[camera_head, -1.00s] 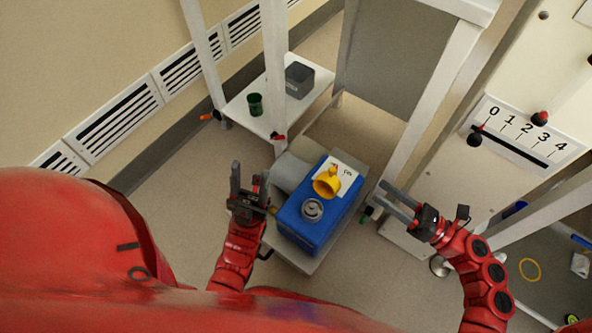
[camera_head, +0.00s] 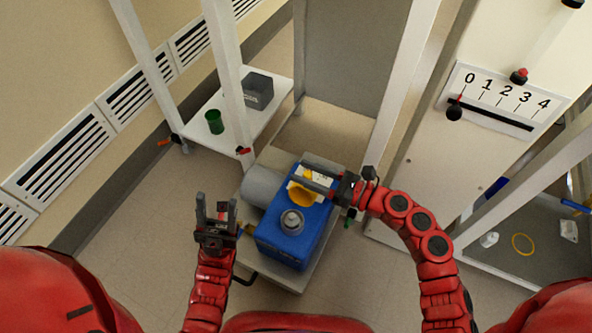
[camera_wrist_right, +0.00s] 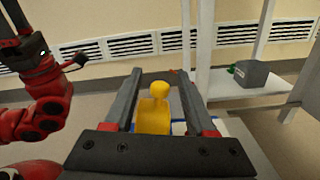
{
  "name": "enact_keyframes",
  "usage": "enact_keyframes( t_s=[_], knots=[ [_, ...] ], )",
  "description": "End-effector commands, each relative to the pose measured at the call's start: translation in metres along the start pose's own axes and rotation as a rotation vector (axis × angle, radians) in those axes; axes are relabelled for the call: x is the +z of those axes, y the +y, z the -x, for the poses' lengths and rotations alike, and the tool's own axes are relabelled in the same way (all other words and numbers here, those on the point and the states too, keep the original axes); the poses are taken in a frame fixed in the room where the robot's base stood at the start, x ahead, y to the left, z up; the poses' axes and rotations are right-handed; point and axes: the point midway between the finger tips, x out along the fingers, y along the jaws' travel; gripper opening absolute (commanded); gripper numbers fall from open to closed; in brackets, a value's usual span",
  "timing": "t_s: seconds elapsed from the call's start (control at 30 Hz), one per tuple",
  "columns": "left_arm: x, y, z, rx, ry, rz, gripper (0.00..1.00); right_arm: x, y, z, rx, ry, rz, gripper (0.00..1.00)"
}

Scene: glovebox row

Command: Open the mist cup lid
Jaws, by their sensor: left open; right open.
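The mist cup lid is the yellow piece (camera_head: 301,193) on top of the blue box (camera_head: 285,247), at its far end. In the right wrist view the yellow lid (camera_wrist_right: 154,113) has a rounded knob on top and shows between the two fingers. My right gripper (camera_head: 306,171) is open and reaches over the far part of the box; its fingers partly cover the lid. I cannot tell whether they touch it. My left gripper (camera_head: 215,205) is open and empty, left of the box. Whether a cup is under the lid is hidden.
A round grey metal fitting (camera_head: 292,221) stands on the box nearer me. A grey cylinder (camera_head: 262,187) lies beside the box on the cart (camera_head: 303,277). A white shelf (camera_head: 238,128) behind holds a green cup (camera_head: 214,122) and a grey bin (camera_head: 257,91). White frame posts rise nearby.

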Motion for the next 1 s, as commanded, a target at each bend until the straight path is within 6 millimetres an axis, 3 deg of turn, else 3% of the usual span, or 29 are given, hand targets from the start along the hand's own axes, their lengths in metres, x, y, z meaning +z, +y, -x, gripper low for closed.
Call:
enact_keyframes(
  t_s=[0.2,0.57,0.87,1.0],
  knots=[
    [0.002,0.003,0.005,0.013,-0.001,0.005,0.50,-0.001,0.000,-0.026,0.002,0.000,-0.001,0.56],
    [0.002,0.004,0.004,0.015,-0.002,0.006,0.50,0.000,0.000,-0.030,0.000,0.000,-0.002,0.54],
    [0.002,0.004,0.005,0.015,-0.002,0.006,0.50,0.000,0.000,-0.030,0.000,0.000,-0.001,0.00],
    [0.002,0.004,0.005,0.015,-0.002,0.006,0.50,0.000,0.000,-0.030,0.000,0.000,-0.001,0.00]
  ],
)
